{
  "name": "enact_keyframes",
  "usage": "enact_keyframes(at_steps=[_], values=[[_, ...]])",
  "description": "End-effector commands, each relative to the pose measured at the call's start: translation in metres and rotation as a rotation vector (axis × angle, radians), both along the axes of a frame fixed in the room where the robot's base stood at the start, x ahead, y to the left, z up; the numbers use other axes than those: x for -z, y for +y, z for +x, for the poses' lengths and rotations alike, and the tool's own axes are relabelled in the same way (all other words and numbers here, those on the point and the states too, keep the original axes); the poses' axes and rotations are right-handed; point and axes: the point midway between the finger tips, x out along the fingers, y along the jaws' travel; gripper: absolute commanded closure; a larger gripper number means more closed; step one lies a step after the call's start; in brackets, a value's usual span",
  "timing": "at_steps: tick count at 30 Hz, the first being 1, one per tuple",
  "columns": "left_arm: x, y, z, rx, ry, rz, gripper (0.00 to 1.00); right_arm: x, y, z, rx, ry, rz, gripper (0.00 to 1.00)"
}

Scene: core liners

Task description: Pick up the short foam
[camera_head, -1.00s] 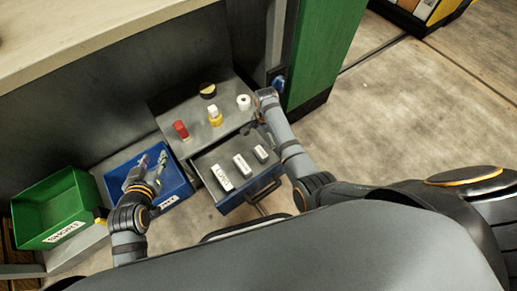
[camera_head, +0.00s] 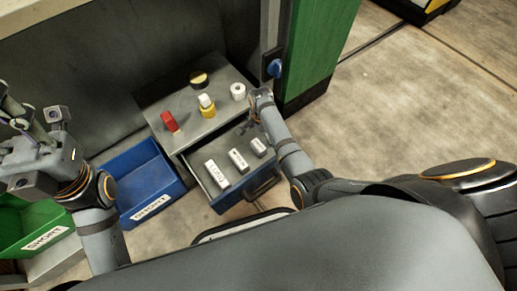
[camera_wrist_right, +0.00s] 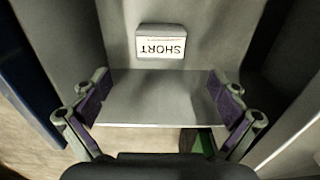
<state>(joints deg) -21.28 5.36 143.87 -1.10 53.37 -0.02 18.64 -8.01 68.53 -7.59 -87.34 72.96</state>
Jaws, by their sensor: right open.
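The short foam is a small light block (camera_head: 258,147) with a label, the rightmost of three blocks in the open drawer (camera_head: 219,205). In the right wrist view its SHORT label (camera_wrist_right: 160,47) appears upside down. My right gripper (camera_head: 246,127) is over the back right of the drawer, close to the short foam. In the right wrist view the gripper (camera_wrist_right: 162,103) is open, with purple pads apart and nothing between them. The block lies beyond the fingertips. My left gripper (camera_head: 12,112) is raised at the left edge, partly cut off; its jaw opening is unclear.
Two longer blocks, LONG (camera_head: 216,173) and a middle one (camera_head: 238,160), lie left of the short foam. A red item (camera_head: 169,121), yellow bottle (camera_head: 207,109), tape roll (camera_head: 238,91) and dark round item (camera_head: 199,79) stand on the cabinet top. A blue bin (camera_head: 134,168) and green bin (camera_head: 20,222) are left.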

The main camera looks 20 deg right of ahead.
Motion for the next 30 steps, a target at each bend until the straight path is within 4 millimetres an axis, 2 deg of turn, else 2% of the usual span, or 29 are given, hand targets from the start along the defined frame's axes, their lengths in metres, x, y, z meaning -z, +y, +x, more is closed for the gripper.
enact_keyframes(at_steps=[6,9,14,23,30], values=[[0.029,-0.001,0.001,-0.015,0.001,0.000,0.60,0.043,0.000,-0.001,0.000,0.002,-0.001,0.03],[0.034,-0.001,0.002,-0.021,0.002,0.001,0.60,0.052,0.000,0.000,0.000,0.001,0.000,0.03],[0.035,-0.001,0.002,-0.023,0.002,0.001,0.60,0.054,0.001,0.000,0.000,0.000,0.000,0.03],[0.078,-0.004,0.004,-0.044,0.007,0.013,0.60,0.102,0.008,-0.003,0.001,0.002,0.000,0.03],[0.076,-0.003,0.005,-0.049,0.013,0.011,0.60,0.101,0.008,-0.002,0.001,0.000,0.000,0.03]])
